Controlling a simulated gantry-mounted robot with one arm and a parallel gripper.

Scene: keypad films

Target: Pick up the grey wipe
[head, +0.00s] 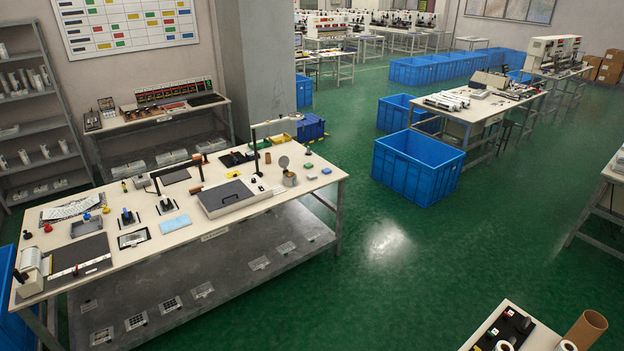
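A long cream workbench (300,187) stands at the left, with many small items on top. I cannot tell for sure which item is the grey wipe. A flat dark grey piece (224,195) lies on a pale box (240,203) near the middle of the bench. A light blue folded cloth or pad (175,223) lies flat to its left. A dark grey mat (80,254) lies at the bench's near left end. My gripper does not show in this view.
A lamp (270,124) and a black bent-arm stand (160,184) rise above the bench. A grey tray (87,226) sits left of centre. Blue crates (418,168) stand on the green floor.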

